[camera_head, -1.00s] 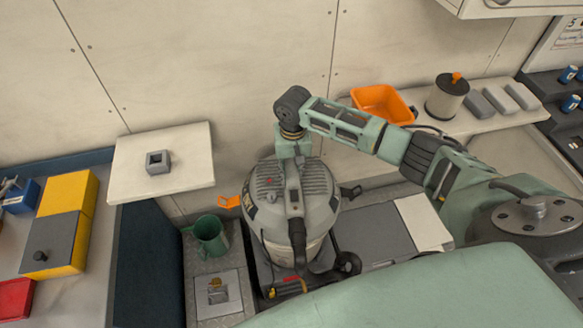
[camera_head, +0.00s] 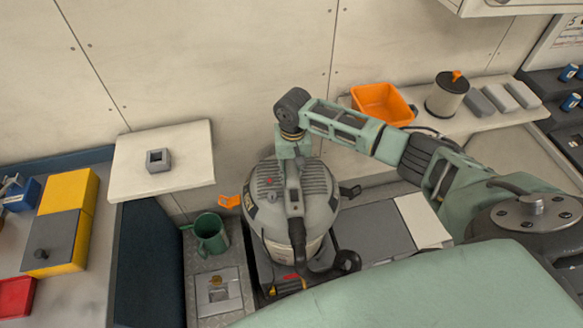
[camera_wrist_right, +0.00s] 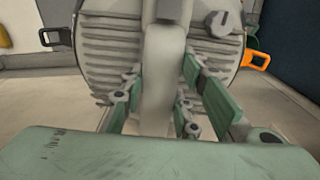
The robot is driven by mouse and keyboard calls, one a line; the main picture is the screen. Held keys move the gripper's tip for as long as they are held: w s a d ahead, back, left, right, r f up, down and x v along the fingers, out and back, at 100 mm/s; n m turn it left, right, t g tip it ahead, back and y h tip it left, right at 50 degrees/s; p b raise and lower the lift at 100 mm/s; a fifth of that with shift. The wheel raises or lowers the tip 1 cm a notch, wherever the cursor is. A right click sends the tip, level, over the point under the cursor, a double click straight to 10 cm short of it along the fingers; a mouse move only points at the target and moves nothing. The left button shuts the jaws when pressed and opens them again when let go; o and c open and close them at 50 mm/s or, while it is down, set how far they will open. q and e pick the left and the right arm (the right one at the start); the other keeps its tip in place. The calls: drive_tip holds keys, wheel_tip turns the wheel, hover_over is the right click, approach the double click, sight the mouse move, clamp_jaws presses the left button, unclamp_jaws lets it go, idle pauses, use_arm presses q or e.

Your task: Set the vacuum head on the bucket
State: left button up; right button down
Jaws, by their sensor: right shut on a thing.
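The grey vacuum head (camera_head: 322,190), with ribbed top and dark hose in front, is over the pale bucket (camera_head: 308,246) in the head view. Its rim meets the bucket's visible upper part with no clear gap. I cannot tell whether it is fully seated. My right gripper (camera_head: 291,155) is above the head, shut on its handle. In the right wrist view, the green fingers lie either side of the pale handle (camera_wrist_right: 162,75). An orange latch (camera_head: 228,201) sticks out at left and a black latch (camera_head: 350,192) at right. My left gripper is not in view.
A pale shelf (camera_head: 190,170) holds a small grey square block (camera_head: 158,160). An orange bin (camera_head: 382,103) and a canister (camera_head: 446,97) stand on the back ledge. The wall is close behind the vacuum.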

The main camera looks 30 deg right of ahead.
drive_tip(key=c, duration=1.3)
unclamp_jaws()
drive_tip(key=shift+r, duration=0.15)
drive_tip(key=shift+c, duration=0.2)
drive_tip(key=shift+o, duration=0.3)
